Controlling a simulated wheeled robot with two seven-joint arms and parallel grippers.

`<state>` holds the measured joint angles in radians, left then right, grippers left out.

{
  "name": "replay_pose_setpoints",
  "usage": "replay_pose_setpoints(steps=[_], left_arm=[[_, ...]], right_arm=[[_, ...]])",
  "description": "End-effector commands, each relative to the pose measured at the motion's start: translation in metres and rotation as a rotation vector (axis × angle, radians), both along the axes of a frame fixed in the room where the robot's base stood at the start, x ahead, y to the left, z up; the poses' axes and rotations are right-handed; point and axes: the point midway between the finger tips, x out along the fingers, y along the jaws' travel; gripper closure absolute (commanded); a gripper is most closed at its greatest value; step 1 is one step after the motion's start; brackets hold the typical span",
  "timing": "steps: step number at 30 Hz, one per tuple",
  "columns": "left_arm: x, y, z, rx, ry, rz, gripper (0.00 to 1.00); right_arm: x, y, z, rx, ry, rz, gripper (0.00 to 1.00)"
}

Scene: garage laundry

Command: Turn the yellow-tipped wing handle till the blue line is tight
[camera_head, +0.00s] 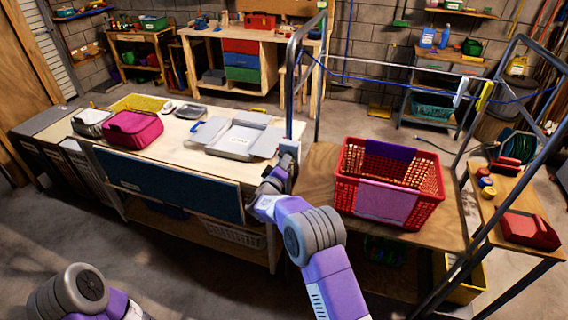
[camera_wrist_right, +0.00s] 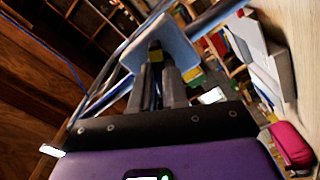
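The blue line (camera_head: 400,84) runs from the left metal post (camera_head: 290,100) across to the right frame and sags in the middle. A pale block (camera_head: 289,147) sits low on the left post. My right gripper (camera_head: 287,163) is at this block. In the right wrist view its grey fingers (camera_wrist_right: 160,75) reach up to the pale block (camera_wrist_right: 172,42). Small yellow parts (camera_wrist_right: 192,75) show beside and between the fingertips, probably the wing handle's tips. Whether the fingers grip them is unclear. My left arm shows at the lower left in the head view; its gripper is out of view.
A red basket (camera_head: 430,172) with purple and pink cloths stands on the wooden table right of the post. Frame bars rise close around my right arm.

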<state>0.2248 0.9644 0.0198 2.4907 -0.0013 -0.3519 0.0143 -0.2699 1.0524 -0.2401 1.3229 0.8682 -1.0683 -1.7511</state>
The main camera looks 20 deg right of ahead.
Motion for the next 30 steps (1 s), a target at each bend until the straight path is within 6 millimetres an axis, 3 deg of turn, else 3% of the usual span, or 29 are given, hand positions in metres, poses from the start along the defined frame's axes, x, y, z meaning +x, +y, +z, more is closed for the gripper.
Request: replay_pose_setpoints(steps=[14, 30], left_arm=[[0.0, 0.0, -0.005, 0.0, 0.0, 0.0, 0.57], [0.0, 0.0, -0.031, 0.0, 0.0, 0.0, 0.57]], right_arm=[[0.0, 0.0, -0.001, 0.06, -0.041, 0.0, 1.0], [0.0, 0.0, -0.003, 0.438, -0.296, 0.0, 1.0]])
